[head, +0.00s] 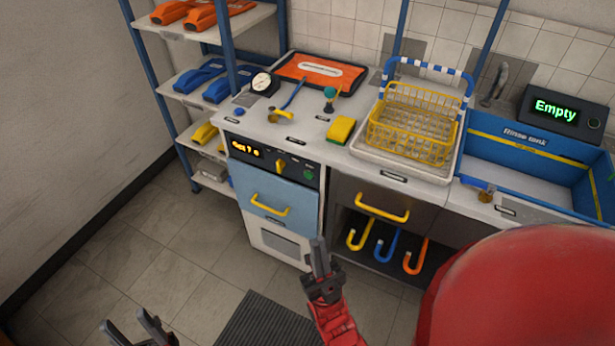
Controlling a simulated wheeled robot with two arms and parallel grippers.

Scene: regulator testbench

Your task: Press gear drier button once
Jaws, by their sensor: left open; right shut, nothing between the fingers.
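The gear drier (273,190) is the blue-fronted unit under the counter at the centre left. Its dark panel has a lit orange display (245,149), a yellow knob (281,167) and a round green button (308,174) at the right end. The drier's door with its yellow handle (268,205) is closed. My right gripper (319,243) is shut and empty, pointing up in front of the drier's lower right edge, below the green button and apart from it in the picture. My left gripper (127,319) is open and empty at the bottom left, over the floor.
The counter holds a yellow sponge (341,130), a gauge (262,83), an orange mat (320,72) and a yellow basket (413,125). A blue rinse tank (540,160) with an "Empty" display (560,112) is right. A shelf (190,100) stands left.

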